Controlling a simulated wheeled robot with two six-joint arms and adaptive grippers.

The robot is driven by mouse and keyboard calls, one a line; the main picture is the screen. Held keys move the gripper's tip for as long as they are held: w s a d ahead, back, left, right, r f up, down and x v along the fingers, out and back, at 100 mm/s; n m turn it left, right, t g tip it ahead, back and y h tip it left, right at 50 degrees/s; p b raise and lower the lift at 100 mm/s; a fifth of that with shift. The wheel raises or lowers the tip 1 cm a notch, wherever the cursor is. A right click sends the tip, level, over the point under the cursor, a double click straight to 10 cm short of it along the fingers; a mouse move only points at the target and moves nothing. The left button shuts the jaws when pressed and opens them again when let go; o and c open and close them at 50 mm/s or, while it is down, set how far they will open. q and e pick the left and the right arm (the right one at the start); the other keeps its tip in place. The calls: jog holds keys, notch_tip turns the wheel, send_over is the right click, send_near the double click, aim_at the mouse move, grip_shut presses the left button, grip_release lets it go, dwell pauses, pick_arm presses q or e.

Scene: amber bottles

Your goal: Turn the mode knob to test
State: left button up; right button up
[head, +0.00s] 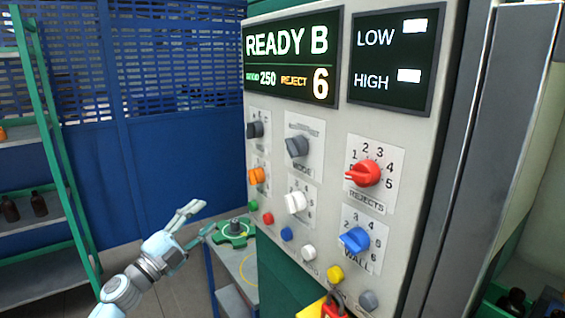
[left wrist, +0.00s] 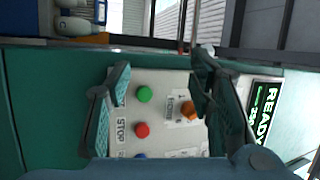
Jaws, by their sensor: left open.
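The mode knob (head: 297,146) is a dark grey knob in the upper middle of the control panel, above a label reading MODE. The small position marks around it are too faint to read, so its setting cannot be told. My left gripper (head: 202,219) is open and empty, left of the panel and lower than the mode knob, apart from it. In the left wrist view the open fingers (left wrist: 160,84) frame the panel's green button, red button and an orange knob (left wrist: 188,110). The mode knob cannot be made out there. My right gripper is not in view.
The panel (head: 420,135) carries other knobs: red rejects (head: 364,173), blue wall (head: 355,239), white (head: 295,202), orange (head: 257,175). Below are several coloured buttons and a red padlock (head: 334,308). A green star-shaped part (head: 235,232) lies on a cart behind my gripper. Shelves stand left.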

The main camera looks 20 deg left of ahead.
pick_arm(q)
jog(key=s+d+r+m+g+h+b, duration=0.1)
jog(key=s+d+r+m+g+h, duration=0.15)
jog(key=r+m+h, duration=0.35)
jog(key=s+d+r+m+g+h, duration=0.1)
jog(key=s+d+r+m, duration=0.2)
jog(key=r, duration=0.4)
jog(key=m+g+y+p, duration=0.1)
jog(key=m+g+p, duration=0.25)
jog(key=m, duration=1.15)
send_near(287, 147)
jog(key=r, duration=0.1)
jog(key=x, duration=0.3)
jog(key=p+x, duration=0.1)
jog(key=x, duration=0.5)
jog(key=shift+d+f, duration=0.25)
jog(key=shift+f, duration=0.15)
jog(key=shift+a+f+y, duration=0.1)
jog(key=shift+y, duration=0.3)
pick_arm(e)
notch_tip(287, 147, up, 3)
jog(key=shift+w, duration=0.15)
pick_arm(q)
jog(key=shift+w, duration=0.1)
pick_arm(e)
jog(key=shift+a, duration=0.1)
pick_arm(q)
grip_shut()
